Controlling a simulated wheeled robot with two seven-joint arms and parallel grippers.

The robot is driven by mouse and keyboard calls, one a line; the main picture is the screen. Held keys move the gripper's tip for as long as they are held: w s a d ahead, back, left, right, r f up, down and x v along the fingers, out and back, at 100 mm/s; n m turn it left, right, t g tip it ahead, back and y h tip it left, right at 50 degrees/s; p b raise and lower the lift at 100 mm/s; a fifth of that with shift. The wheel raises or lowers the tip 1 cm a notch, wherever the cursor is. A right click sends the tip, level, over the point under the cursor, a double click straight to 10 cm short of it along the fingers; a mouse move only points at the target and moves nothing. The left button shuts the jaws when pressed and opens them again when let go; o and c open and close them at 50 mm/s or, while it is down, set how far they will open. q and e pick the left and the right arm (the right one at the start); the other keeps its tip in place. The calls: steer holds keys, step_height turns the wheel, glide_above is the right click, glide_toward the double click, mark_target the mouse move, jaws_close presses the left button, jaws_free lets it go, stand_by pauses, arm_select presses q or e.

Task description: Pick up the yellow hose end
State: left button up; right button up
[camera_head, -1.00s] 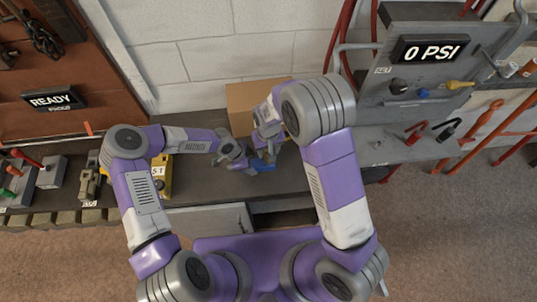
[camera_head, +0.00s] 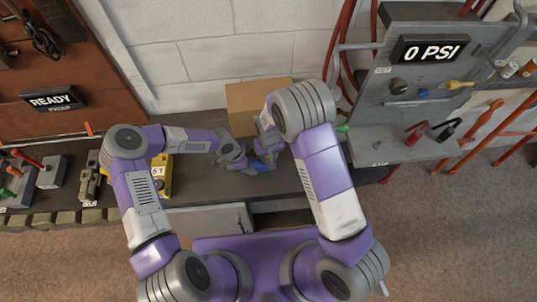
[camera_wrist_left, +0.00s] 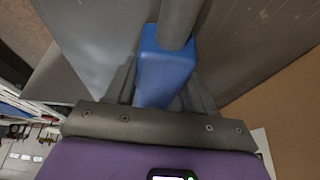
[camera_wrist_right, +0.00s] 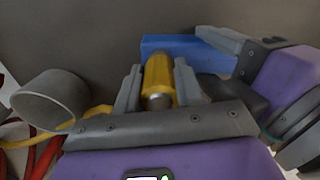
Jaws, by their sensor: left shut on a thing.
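The yellow hose end (camera_wrist_right: 158,78), a short cylinder with a silver tip, is between the two fingers of my right gripper (camera_wrist_right: 157,88) in the right wrist view. The fingers lie close along both its sides; I cannot tell whether they press on it. In the head view the hose end is hidden by my arms. My left gripper (camera_wrist_left: 165,90) is shut on a blue block (camera_wrist_left: 166,65). The block also shows in the head view (camera_head: 262,164) and, just beyond the hose end, in the right wrist view (camera_wrist_right: 180,44).
A cardboard box (camera_head: 255,98) stands against the wall behind my grippers. A grey cylinder (camera_wrist_right: 50,100) is left of my right gripper. A yellow tool (camera_head: 162,175) lies left on the bench. A grey panel (camera_head: 440,85) reading 0 PSI stands at the right.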

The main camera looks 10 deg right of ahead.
jaws_close()
steer(key=shift+r, duration=7.55)
arm_select(q)
steer(key=o, duration=1.4)
steer(key=v, duration=1.2)
steer(key=shift+s, duration=0.1)
